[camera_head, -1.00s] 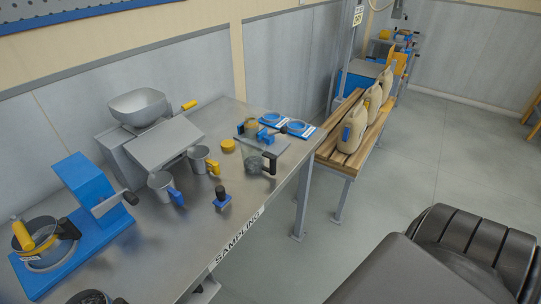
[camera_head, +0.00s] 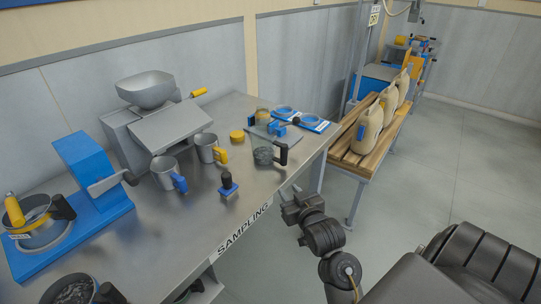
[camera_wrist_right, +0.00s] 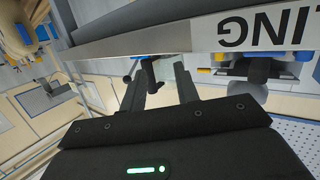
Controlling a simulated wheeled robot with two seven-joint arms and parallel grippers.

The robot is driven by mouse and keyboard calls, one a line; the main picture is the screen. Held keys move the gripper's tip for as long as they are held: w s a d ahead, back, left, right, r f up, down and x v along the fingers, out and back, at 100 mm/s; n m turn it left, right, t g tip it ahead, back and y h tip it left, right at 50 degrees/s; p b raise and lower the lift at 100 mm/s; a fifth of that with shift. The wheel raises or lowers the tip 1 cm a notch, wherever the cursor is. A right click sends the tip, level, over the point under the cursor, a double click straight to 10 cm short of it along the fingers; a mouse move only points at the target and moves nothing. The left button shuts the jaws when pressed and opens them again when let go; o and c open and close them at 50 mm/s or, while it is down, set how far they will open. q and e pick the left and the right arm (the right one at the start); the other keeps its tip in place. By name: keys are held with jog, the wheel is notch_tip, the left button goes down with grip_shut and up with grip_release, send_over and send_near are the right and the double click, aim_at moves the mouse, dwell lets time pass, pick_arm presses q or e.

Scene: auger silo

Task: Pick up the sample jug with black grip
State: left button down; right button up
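A jug with a black grip (camera_head: 264,156) stands upright near the front edge of the metal bench in the head view, its grip on the right side. It looks clear or grey with dark grainy contents. My right gripper (camera_head: 289,190) is just off the bench's front edge, below and apart from this jug. In the right wrist view my right gripper's fingers (camera_wrist_right: 160,88) are spread with nothing held. A dark upright handle (camera_wrist_right: 150,73) shows beyond them; I cannot tell for sure which item it belongs to. My left gripper is in neither view.
The bench (camera_head: 185,225) holds a metal jug with blue grip (camera_head: 163,172), one with yellow grip (camera_head: 206,148), a blue-based black-knobbed tool (camera_head: 228,187) and a yellow lid (camera_head: 237,136). A wooden bench (camera_head: 350,160) with tan canisters stands right.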

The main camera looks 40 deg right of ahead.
aim_at(285, 156)
jog(key=w+d+r, duration=0.1)
jog(key=w, duration=0.1)
jog(key=w+d+r+m+t+h, duration=0.1)
jog(key=w+d, duration=0.1)
jog(key=w+d+r+t+p, duration=0.1)
jog(key=w+d+r, duration=0.1)
jog(key=w, duration=0.1)
jog(key=shift+h, duration=0.4)
jog(key=shift+w+d+r, duration=0.15)
jog(key=shift+w, duration=0.2)
jog(key=p+x, duration=0.1)
jog(key=x, duration=0.3)
jog(key=shift+w+d, duration=0.2)
grip_shut()
